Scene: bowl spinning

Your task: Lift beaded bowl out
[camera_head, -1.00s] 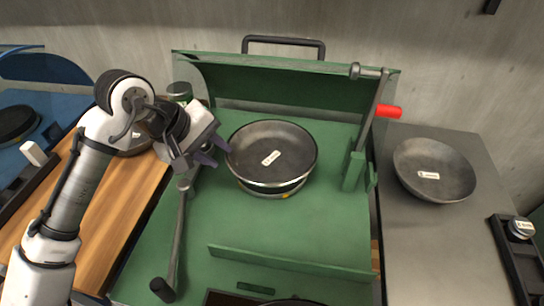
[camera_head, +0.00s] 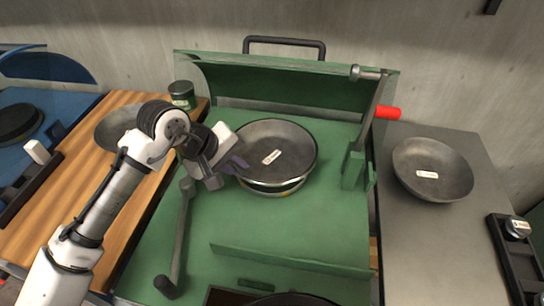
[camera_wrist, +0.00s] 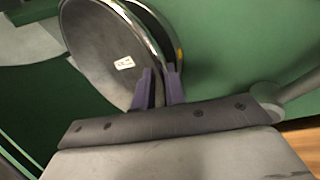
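A dark grey round bowl with a pale label (camera_head: 284,145) sits on a low round support with a bright rim, on the green machine (camera_head: 230,225). I take it for the beaded bowl; its label is too small to read. My gripper (camera_head: 239,165) is at the bowl's left edge. In the wrist view its two purple fingers (camera_wrist: 160,88) are close together, one on each side of the bowl's rim (camera_wrist: 105,35), and look shut on it. The exact contact is partly hidden. The bowl looks nearly level, at or just above the support.
A second grey bowl (camera_head: 432,160) with a label stands on the grey table at right. Another bowl (camera_head: 113,124) is on the wooden board behind my arm, beside a dark green jar (camera_head: 182,95).

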